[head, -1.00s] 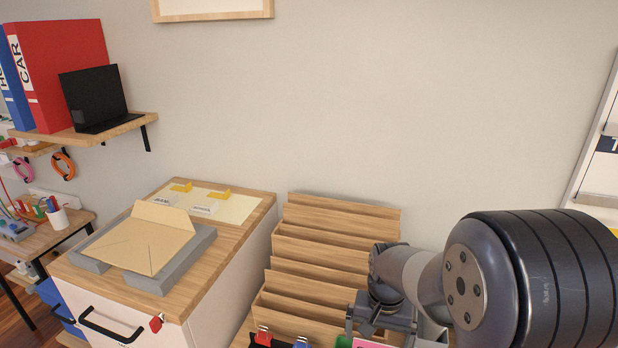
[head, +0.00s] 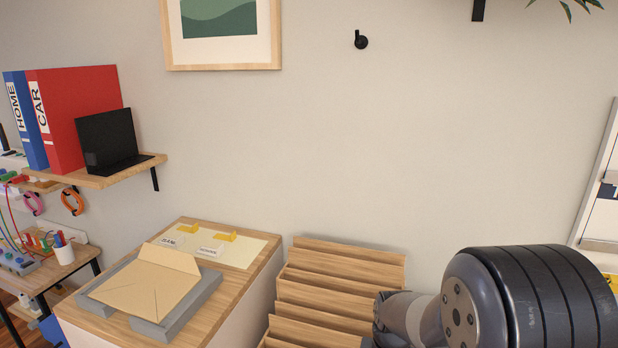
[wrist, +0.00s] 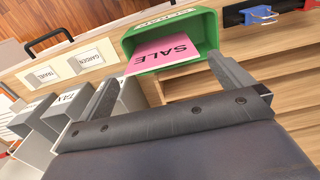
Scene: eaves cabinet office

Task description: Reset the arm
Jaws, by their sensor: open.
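My gripper (wrist: 165,90) shows in the wrist view with its two fingers spread apart and nothing between them. Beyond the fingertips is a green bin (wrist: 205,28) holding a pink card (wrist: 162,55) marked SALE. I cannot tell the exact gap between the fingers and the bin. In the head view my arm fills the lower right, and the gripper itself is out of that picture.
In the head view a stepped wooden rack (head: 340,262) stands beside a cabinet (head: 240,290) bearing a grey tray (head: 190,318) with an envelope (head: 150,285). A shelf (head: 105,178) holds binders (head: 85,110). Grey file boxes (wrist: 68,120) are left in the wrist view.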

